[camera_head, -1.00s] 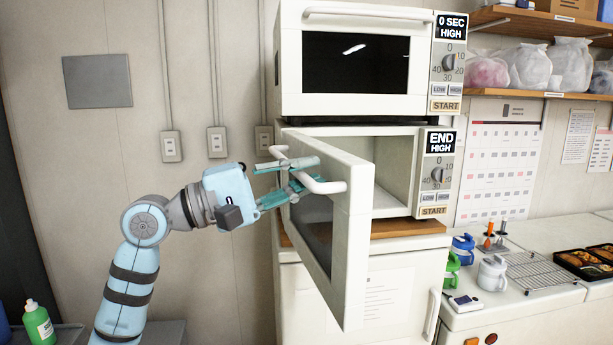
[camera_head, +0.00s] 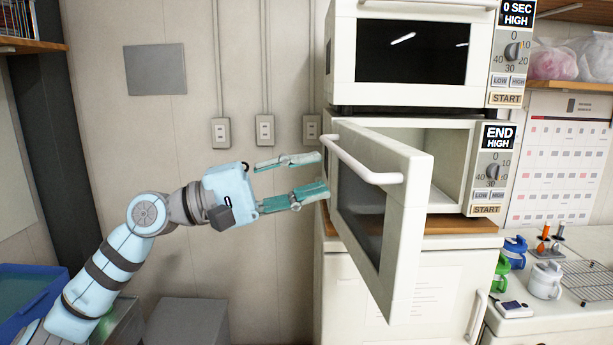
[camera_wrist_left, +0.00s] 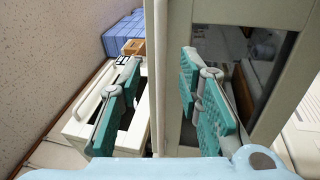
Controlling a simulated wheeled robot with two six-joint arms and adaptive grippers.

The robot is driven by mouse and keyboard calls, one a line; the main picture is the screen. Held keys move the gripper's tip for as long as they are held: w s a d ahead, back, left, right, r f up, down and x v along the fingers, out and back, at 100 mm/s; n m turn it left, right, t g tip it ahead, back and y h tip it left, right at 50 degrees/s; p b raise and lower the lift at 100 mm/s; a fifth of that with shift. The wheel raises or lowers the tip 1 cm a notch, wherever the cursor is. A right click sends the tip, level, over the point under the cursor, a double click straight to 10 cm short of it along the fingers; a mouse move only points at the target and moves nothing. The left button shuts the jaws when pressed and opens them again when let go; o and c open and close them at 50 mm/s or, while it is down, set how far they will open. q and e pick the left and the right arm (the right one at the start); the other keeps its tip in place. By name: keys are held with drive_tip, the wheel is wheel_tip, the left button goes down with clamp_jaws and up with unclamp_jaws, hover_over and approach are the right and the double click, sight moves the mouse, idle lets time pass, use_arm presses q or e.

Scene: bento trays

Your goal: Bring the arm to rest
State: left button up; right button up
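My left gripper (camera_head: 322,172) is open and empty, just left of the lower microwave's open door (camera_head: 408,235). Its teal fingers point right, with the door handle (camera_head: 365,160) beyond their tips and apart from them. In the left wrist view the two fingers (camera_wrist_left: 160,85) stand wide apart, with the door's edge showing between and behind them. The lower microwave (camera_head: 493,168) has its door swung wide, and its display reads END HIGH. Part of its inside is hidden by the door. My right gripper is not in view.
A closed upper microwave (camera_head: 415,95) sits above. A counter at the right holds a white cup (camera_head: 546,280), a blue cup, a green cup and a wire rack. A blue bin (camera_head: 25,300) stands at lower left.

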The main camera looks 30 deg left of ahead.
use_arm(q)
drive_tip(key=shift+w+d, duration=0.15)
drive_tip(key=shift+d, duration=0.1)
drive_tip(key=shift+a, duration=0.1)
